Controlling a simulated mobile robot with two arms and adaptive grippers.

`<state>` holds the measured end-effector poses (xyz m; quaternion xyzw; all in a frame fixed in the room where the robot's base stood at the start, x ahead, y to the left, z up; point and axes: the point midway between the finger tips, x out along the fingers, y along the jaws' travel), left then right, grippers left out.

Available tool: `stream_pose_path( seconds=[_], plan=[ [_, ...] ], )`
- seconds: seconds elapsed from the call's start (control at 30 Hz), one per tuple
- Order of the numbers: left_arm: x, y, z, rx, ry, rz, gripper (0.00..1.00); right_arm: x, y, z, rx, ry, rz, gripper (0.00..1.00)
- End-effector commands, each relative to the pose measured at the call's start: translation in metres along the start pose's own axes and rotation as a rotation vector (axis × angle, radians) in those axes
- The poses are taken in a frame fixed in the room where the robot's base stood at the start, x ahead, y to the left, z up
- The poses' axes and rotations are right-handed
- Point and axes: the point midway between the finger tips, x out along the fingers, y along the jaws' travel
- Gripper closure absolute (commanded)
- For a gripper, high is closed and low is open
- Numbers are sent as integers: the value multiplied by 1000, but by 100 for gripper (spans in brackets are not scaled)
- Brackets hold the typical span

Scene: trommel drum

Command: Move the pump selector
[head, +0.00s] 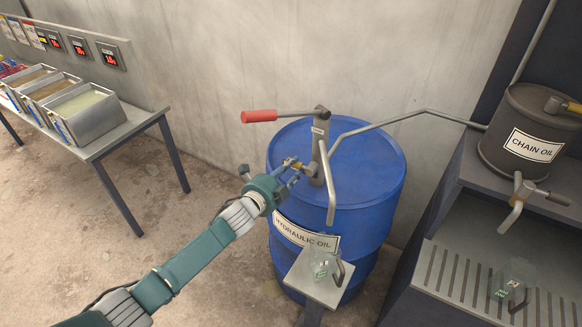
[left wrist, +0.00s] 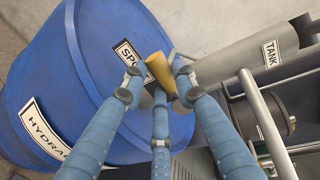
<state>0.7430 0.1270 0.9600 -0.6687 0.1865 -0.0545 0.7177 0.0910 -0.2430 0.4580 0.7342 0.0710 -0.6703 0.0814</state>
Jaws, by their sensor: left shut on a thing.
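The pump stands on top of the blue hydraulic oil drum (head: 375,165), with a grey column (head: 321,140) and a red-handled crank (head: 260,116). The pump selector, a brass-coloured lever, sticks out low on the pump; its end (left wrist: 160,72) shows in the left wrist view. My left gripper (head: 293,166) is shut on the selector, its blue fingers around the brass end. In the left wrist view, a partly hidden label starting "SPO" (left wrist: 126,53) lies on one side and a "TANK" label (left wrist: 271,53) on the other. My right gripper is not in view.
A clear jug (head: 322,264) sits on a small stand below the spout. A chain oil drum (head: 525,115) and another jug (head: 511,281) are at the right. A table (head: 125,130) with several metal trays is at the left. The floor between is clear.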

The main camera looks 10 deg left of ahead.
Motion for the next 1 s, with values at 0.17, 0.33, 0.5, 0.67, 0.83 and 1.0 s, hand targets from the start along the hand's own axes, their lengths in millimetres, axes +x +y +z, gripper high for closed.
stream_pose_path(
  seconds=[0.17,0.33,0.5,0.67,0.83,1.0],
  plan=[
    [0,3,1,-39,6,2,100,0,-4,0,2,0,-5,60],
    [0,4,0,-53,9,2,100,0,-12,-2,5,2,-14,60],
    [0,4,0,-57,10,2,100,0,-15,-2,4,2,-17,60],
    [0,4,0,-58,10,2,70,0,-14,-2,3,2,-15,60],
    [0,4,0,-55,10,2,52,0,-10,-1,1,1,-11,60],
    [0,3,0,-52,10,1,52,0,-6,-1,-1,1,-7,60]
  ],
)
